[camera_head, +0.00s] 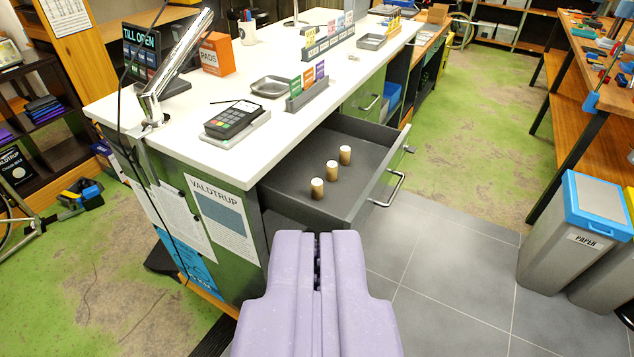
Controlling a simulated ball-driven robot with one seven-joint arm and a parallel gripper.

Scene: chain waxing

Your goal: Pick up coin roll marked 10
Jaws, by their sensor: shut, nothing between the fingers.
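Three small tan coin rolls stand upright in a row in an open grey drawer (290,180) under the white counter. The near roll (317,188), the middle roll (332,170) and the far roll (345,155) look alike. Their markings are too small to read, so I cannot tell which one is marked 10. My gripper (317,240) is lilac, shut and empty. In the picture it is below the drawer's near end, apart from the rolls.
The white counter (215,165) holds a card terminal (231,120), a metal tray (270,87) and a card holder (307,95). The drawer's front with its handle (388,190) juts to the right. Grey floor tiles (450,260) are clear before a paper bin (585,225).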

